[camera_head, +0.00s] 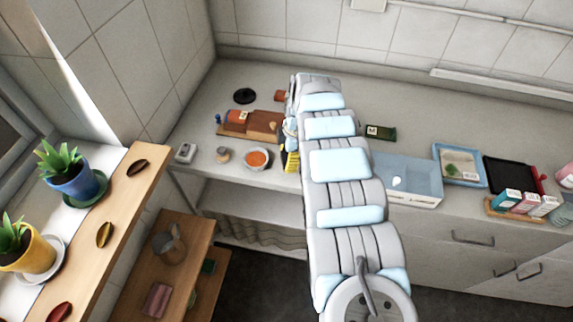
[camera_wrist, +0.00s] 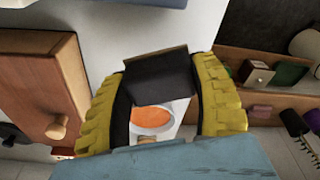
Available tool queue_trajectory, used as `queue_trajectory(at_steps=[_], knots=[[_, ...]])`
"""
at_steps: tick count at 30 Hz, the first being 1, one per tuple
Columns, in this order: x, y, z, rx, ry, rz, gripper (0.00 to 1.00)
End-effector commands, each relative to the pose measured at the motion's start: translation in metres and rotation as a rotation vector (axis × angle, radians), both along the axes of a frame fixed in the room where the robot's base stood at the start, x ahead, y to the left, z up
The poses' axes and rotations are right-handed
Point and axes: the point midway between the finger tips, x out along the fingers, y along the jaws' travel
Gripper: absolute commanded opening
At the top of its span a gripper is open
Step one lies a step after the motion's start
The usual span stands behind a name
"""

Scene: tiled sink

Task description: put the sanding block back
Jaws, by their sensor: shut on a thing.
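My gripper (camera_wrist: 160,90) has yellow ribbed fingers, and they are shut on a dark grey block (camera_wrist: 156,76), which appears to be the sanding block. The block shows clearly in the wrist view, held across between the fingers. In the head view my gripper (camera_head: 291,160) is a small yellow patch at the left of my arm, just right of the bowl of orange contents (camera_head: 257,159). The held block cannot be made out there. The bowl also shows beyond the block in the wrist view (camera_wrist: 152,119), partly covered. I cannot tell which place belongs to the block.
A wooden board with orange items (camera_head: 262,133) lies behind the bowl. A black disc (camera_head: 244,96) and small grey box (camera_head: 186,153) stand left.

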Motion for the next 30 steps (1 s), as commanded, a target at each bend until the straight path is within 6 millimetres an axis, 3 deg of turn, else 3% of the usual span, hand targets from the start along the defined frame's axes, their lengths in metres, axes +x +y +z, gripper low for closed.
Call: queue_trajectory(at_steps=[6, 19, 20, 22, 30], knots=[[-0.001, -0.011, -0.033, 0.000, 0.004, -0.015, 0.29], [0.000, -0.013, -0.036, 0.000, 0.002, -0.017, 0.29], [0.000, -0.013, -0.035, 0.000, 0.002, -0.016, 0.69], [0.000, -0.013, -0.035, -0.001, 0.001, -0.017, 0.89], [0.000, -0.013, -0.035, 0.000, 0.002, -0.016, 0.90]])
